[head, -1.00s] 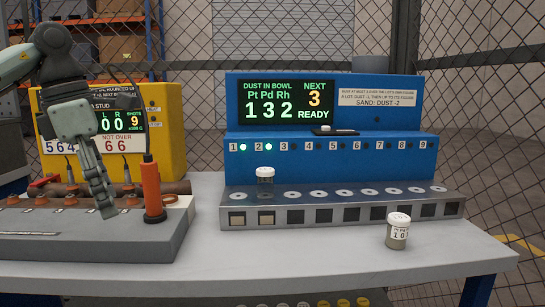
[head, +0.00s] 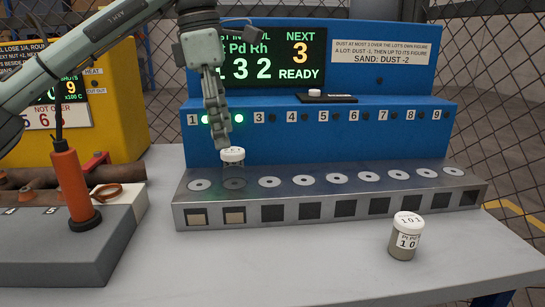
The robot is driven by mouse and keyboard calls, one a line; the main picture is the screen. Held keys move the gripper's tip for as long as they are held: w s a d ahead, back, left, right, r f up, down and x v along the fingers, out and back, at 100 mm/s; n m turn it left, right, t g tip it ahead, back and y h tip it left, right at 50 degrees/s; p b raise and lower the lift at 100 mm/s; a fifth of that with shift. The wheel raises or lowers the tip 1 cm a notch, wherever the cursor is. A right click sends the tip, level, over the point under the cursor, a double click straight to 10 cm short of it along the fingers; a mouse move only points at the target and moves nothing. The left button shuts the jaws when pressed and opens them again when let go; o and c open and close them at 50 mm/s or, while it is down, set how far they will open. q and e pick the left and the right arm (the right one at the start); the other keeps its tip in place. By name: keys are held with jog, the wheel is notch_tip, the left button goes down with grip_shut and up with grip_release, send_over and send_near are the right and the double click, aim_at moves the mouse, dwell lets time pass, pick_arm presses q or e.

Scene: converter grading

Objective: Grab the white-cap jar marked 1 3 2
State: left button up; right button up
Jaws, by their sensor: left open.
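A white-cap jar (head: 233,156) stands over the second round seat of the grey rack. The small marks on its cap are too small to read surely, and its body looks clear. My left gripper (head: 218,138) is open and points down just above this cap, its fingers partly in front of the blue machine. I cannot tell whether it touches the cap. The machine's screen (head: 265,58) reads 1 3 2 in part, with NEXT 3 and READY. A second white-cap jar (head: 405,238) stands on the bench at the right, its label starting 1 0. My right gripper is not in view.
The grey rack (head: 350,207) has a row of numbered seats, the others bare. An orange post (head: 72,190) stands on a grey block at the left, beside a yellow machine (head: 108,107). The bench front (head: 270,265) is clear.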

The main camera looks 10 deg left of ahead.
aim_at(230, 151)
pick_arm(q)
jog(key=shift+w+d+f, duration=0.15)
jog(key=shift+f, duration=0.1)
jog(key=shift+w+d+f+p, duration=0.1)
jog(key=shift+d+f, duration=0.1)
jog(key=shift+f, duration=1)
jog(key=shift+w+d+f+p, duration=0.1)
jog(key=shift+d+f, duration=0.05)
jog(key=shift+f, duration=1)
jog(key=shift+w+d+f+p, duration=0.1)
jog(key=shift+d+f, duration=0.1)
jog(key=shift+f, duration=1)
jog(key=c, duration=1.3)
jog(key=shift+r, duration=0.1)
